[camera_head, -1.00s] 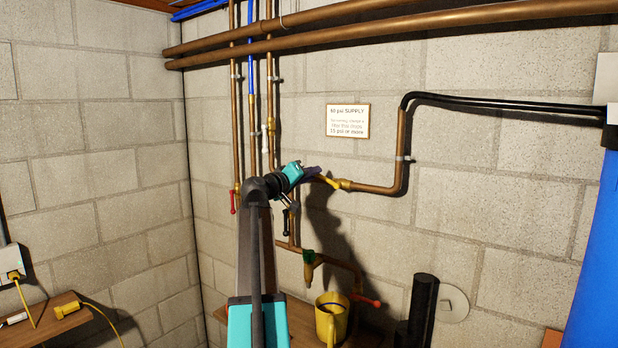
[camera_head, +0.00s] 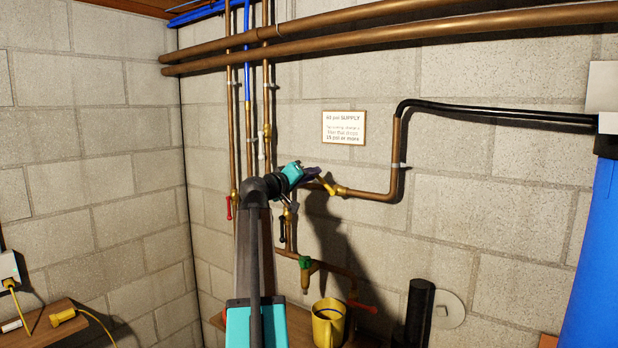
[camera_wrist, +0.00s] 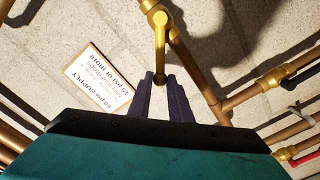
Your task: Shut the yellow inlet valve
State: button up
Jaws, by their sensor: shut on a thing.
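The yellow inlet valve lever (camera_head: 327,187) sits at the left end of a copper pipe (camera_head: 372,195), by a brass fitting, and slants up and left from it. In the wrist view the yellow lever (camera_wrist: 160,45) runs from the brass body at the top down to my fingertips. My gripper (camera_head: 316,176), teal with dark purple fingers, is shut on the lever's free end. The fingertips (camera_wrist: 161,84) show on both sides of that end in the wrist view. The head view partly hides the grip and the pipework behind my arm.
A red lever (camera_head: 229,207), a white lever (camera_head: 261,145) and a black lever (camera_head: 282,229) are on pipes near my arm. Below are a green-handled tap (camera_head: 306,263), another red lever (camera_head: 361,306) and a yellow mug (camera_head: 328,322). A supply sign (camera_head: 344,127) hangs above.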

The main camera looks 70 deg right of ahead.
jog(key=shift+s+a+r+p, duration=0.2)
jog(key=shift+s+r+p, duration=0.15)
jog(key=shift+s+r, duration=0.45)
jog(key=shift+s+a+r+p, duration=0.25)
jog(key=shift+s+r+p, duration=0.25)
jog(key=shift+s, duration=0.45)
jog(key=shift+r, duration=0.15)
